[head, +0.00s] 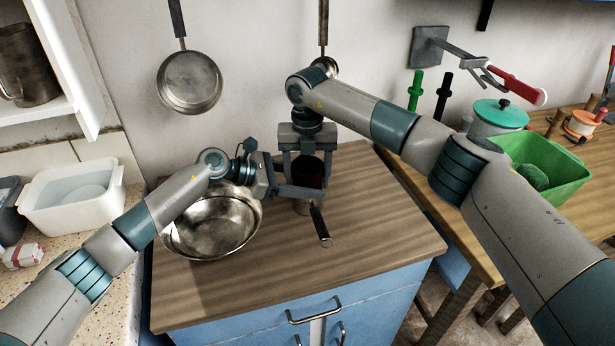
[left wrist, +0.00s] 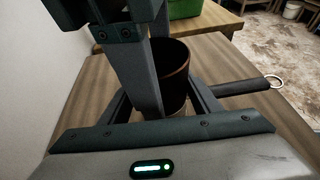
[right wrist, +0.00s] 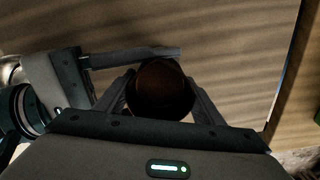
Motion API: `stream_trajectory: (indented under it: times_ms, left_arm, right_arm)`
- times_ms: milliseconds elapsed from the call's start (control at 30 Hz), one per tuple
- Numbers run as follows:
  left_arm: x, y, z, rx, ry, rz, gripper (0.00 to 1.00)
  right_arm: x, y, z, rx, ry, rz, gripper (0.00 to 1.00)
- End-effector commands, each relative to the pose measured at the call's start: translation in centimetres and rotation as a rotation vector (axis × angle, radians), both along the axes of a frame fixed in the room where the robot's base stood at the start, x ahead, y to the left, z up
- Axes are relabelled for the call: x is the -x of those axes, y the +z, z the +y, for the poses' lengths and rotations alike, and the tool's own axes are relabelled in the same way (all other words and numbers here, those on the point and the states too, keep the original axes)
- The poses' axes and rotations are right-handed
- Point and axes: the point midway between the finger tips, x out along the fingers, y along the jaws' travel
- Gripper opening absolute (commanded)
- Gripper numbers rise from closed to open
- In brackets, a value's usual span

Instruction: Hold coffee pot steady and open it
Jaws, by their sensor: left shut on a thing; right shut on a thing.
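The coffee pot (head: 308,172) stands on the wooden counter, a dark brown cylinder with a lighter base showing below the fingers. Its dark handle (head: 320,225) points toward the front. My left gripper (head: 303,191) reaches in from the left and is shut on the pot low down. My right gripper (head: 308,166) comes from above, fingers pointing down on both sides, shut on the pot's upper part. In the left wrist view the dark pot (left wrist: 175,72) stands partly behind a right finger. In the right wrist view its round dark top (right wrist: 162,88) lies between the fingers; inside is too dark to tell.
A metal bowl (head: 215,225) sits on the counter (head: 350,260) beneath my left forearm. A pan (head: 189,82) hangs on the wall. A green bin (head: 545,172) and a teal-lidded pot (head: 499,115) stand on the right table. The counter's right front is clear.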

Motion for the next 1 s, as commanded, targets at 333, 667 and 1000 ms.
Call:
stream_trajectory:
  times_ms: [333,667,1000]
  left_arm:
    - [0.05,-0.26,0.11,-0.005,-0.001,0.002,0.0]
    - [0.08,-0.3,0.1,-0.005,-0.001,0.002,0.0]
    - [0.09,-0.33,0.08,-0.004,-0.001,0.004,0.0]
  right_arm:
    - [-0.06,0.09,-0.06,0.001,0.238,-0.002,0.31]
    - [-0.1,0.11,-0.09,0.001,0.234,-0.002,0.31]
    - [-0.14,0.13,-0.11,0.001,0.232,-0.003,0.31]
